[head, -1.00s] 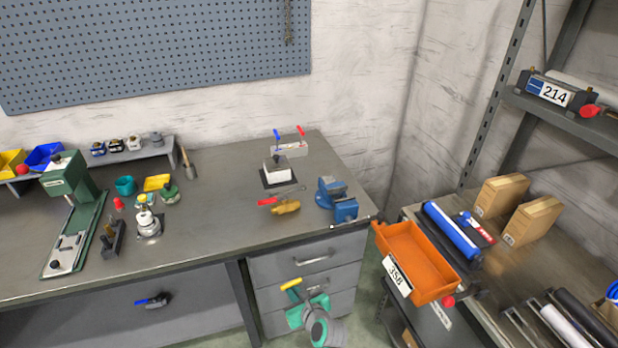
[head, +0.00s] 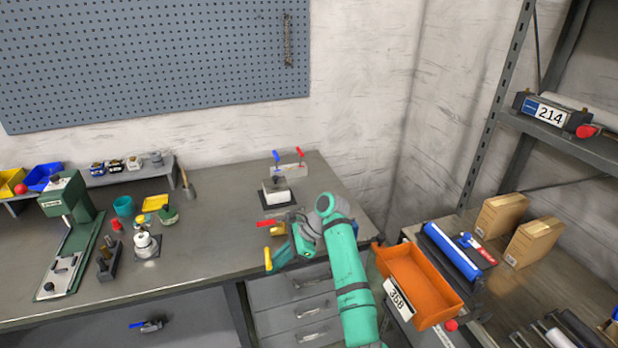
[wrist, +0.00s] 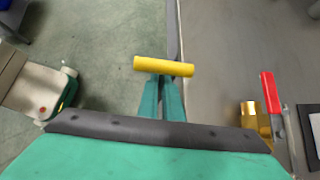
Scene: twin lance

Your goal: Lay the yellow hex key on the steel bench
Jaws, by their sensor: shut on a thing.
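The yellow hex key (head: 268,259) is held at the tips of my gripper (head: 279,257), near the front edge of the steel bench (head: 205,232). In the wrist view the key (wrist: 164,66) lies crosswise at the ends of the teal fingers (wrist: 160,96), which are shut on it. There the key appears mostly over the floor side of the bench edge, with its right end at the edge line. The bench top (wrist: 222,60) fills the right of that view. The height of the key above the bench is hard to tell.
An orange bin (head: 418,284) is right of my arm.

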